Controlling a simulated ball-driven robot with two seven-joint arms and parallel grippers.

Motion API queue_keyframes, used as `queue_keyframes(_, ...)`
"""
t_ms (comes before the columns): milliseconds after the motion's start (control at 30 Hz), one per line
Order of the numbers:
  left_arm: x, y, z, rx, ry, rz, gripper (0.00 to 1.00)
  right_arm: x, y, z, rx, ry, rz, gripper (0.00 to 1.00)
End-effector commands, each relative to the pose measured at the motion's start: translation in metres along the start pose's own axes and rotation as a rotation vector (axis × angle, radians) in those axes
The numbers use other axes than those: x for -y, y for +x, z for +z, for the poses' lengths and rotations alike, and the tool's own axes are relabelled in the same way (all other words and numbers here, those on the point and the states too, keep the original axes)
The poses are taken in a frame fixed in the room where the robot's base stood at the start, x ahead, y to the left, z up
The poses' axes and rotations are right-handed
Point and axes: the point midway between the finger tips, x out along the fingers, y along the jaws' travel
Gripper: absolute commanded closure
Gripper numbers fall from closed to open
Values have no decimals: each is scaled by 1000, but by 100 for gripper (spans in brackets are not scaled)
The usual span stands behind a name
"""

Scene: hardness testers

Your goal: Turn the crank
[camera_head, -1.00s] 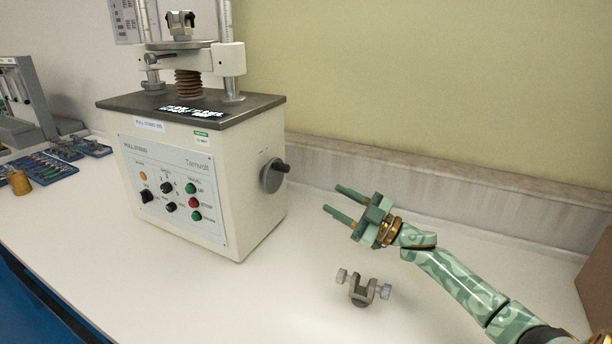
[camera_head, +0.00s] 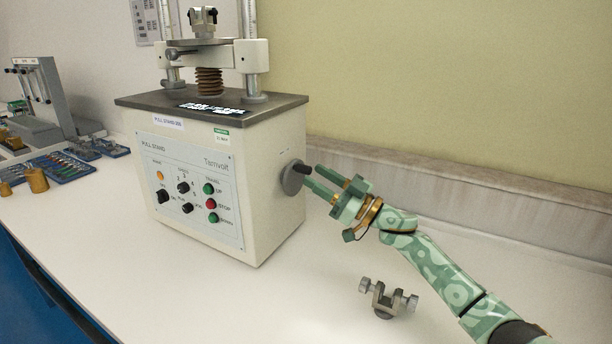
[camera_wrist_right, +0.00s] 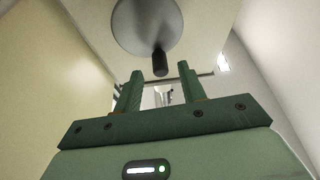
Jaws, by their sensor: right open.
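The crank (camera_head: 291,179) is a grey disc with a short black handle (camera_head: 303,169) on the right side of the white pull stand (camera_head: 277,222). My right gripper (camera_head: 312,176) is open, its two green fingers pointing at the crank with the tips close to the handle. In the right wrist view the crank disc (camera_wrist_right: 146,22) is at the top, and its black handle (camera_wrist_right: 160,62) points down toward the gap between the open fingers (camera_wrist_right: 160,82). The handle looks just beyond the fingertips; contact cannot be told. My left gripper is not in view.
A small metal clamp (camera_head: 386,300) lies on the white bench, below my right arm. Blue tool trays (camera_head: 62,167) and a brass cylinder (camera_head: 37,181) are at the left. A low ledge (camera_head: 450,195) runs along the wall behind. The bench in front of the stand is clear.

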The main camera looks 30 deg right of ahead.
Motion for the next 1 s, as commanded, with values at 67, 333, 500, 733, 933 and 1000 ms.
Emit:
queue_keyframes(67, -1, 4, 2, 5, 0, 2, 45, 0, 14, 2, 0, -1, 0, 59)
queue_keyframes(333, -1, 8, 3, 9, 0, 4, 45, 0, 36, 1, 1, 0, 1, 59)
queue_keyframes(500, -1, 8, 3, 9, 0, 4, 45, 0, 37, 0, 1, 0, 0, 59)
queue_keyframes(733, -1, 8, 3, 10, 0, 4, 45, 0, 36, 0, 1, -1, 0, 100)
queue_keyframes(933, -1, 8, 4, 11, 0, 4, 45, 0, 36, 0, 2, -4, -1, 100)
queue_keyframes(1000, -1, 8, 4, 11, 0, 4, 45, 0, 36, 0, 2, -12, -4, 100)
